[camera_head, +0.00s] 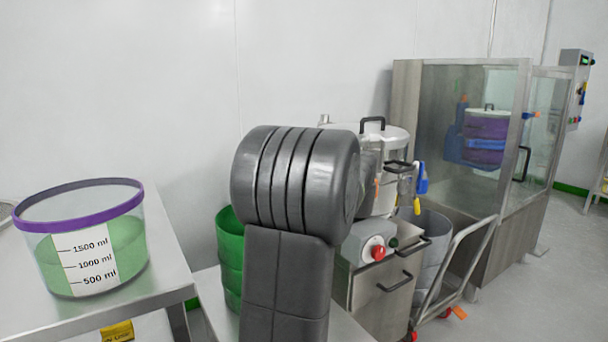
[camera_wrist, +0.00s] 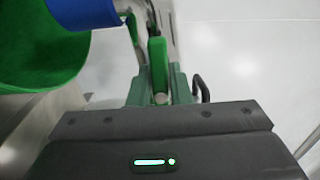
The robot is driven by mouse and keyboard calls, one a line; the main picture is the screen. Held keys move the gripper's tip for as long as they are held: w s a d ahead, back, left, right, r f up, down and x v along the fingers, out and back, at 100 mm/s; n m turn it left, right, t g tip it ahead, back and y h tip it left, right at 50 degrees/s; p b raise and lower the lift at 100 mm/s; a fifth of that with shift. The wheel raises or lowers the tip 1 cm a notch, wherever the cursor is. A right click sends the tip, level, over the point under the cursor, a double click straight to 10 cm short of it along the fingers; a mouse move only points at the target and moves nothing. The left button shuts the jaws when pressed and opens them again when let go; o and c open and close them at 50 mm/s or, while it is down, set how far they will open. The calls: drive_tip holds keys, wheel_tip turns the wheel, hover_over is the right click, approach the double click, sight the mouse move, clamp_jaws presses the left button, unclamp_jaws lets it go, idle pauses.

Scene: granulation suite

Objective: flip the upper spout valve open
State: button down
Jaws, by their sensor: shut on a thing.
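In the wrist view, a bright green lever (camera_wrist: 157,62) stands upright between the dark green fingers of my gripper (camera_wrist: 160,88), which is shut on it. A pale metal fitting (camera_wrist: 163,15) shows behind the lever. I take the lever for the spout valve's handle, but I cannot tell from these frames whether it is the upper one. In the head view, my arm covers my gripper and the lever. A steel vessel (camera_head: 390,195) with a lid stands behind my arm. Blue (camera_head: 421,180) and yellow (camera_head: 417,206) parts hang at its right side.
A green bin (camera_head: 229,245) stands left of my arm; a green container (camera_wrist: 40,50) and a blue part (camera_wrist: 80,10) are close by in the wrist view. A measuring tub (camera_head: 82,235) sits on the left table. A steel cart (camera_head: 385,290) and glass cabinet (camera_head: 540,130) stand right.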

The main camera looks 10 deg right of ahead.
drive_tip(key=c, duration=1.3)
unclamp_jaws()
drive_tip(key=shift+c, duration=0.2)
drive_tip(key=p+v, duration=0.2)
drive_tip(key=v, duration=1.1)
drive_tip(key=shift+s, duration=0.4)
drive_tip(key=shift+d, duration=0.1)
drive_tip(key=b+x, duration=0.2)
drive_tip(key=x, duration=1.1)
drive_tip(key=shift+w, duration=0.4)
drive_tip(key=shift+f, duration=0.1)
